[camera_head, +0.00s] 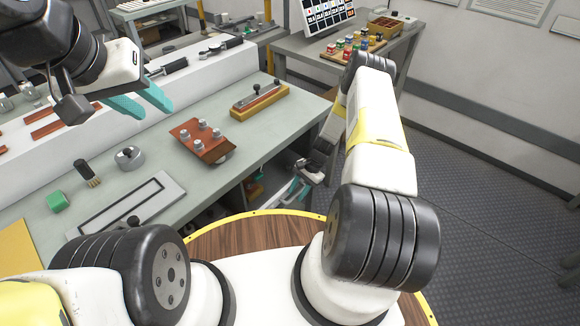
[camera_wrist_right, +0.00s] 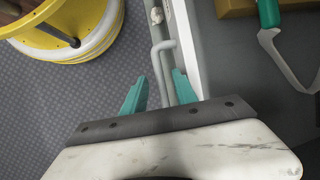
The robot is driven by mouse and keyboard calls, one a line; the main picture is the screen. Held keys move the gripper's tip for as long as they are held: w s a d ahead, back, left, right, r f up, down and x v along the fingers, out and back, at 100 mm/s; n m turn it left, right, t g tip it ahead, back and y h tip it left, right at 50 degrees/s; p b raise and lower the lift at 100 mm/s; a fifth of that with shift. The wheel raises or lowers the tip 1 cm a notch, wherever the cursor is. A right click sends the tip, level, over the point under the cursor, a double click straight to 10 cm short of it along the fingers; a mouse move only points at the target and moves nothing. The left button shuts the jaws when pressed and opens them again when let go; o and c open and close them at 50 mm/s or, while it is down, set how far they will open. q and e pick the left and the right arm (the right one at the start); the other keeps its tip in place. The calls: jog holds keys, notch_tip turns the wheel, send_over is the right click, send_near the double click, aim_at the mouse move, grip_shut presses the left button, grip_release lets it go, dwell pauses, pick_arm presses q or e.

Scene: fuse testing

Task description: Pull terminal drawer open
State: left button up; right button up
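In the head view my right gripper (camera_head: 297,187) is low beside the workbench's right front edge. In the right wrist view its two teal fingers (camera_wrist_right: 160,92) are apart, one on each side of a grey bent bar handle (camera_wrist_right: 164,70). The handle is fixed along a grey and white drawer front (camera_wrist_right: 190,40). A gap shows between the left finger and the bar; contact on the right side is unclear. Beyond the front lies a dark interior with a teal-handled tool (camera_wrist_right: 268,14). My left gripper (camera_head: 145,99) is open and empty above the bench's left part.
The bench top (camera_head: 225,170) holds a red-brown plate with metal studs (camera_head: 203,138), a wooden-based bar (camera_head: 258,101) and a green block (camera_head: 57,201). A round yellow-rimmed base (camera_wrist_right: 75,45) is close by on the left. Grey floor is free to the right.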

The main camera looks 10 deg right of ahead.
grip_shut()
dwell(1.4)
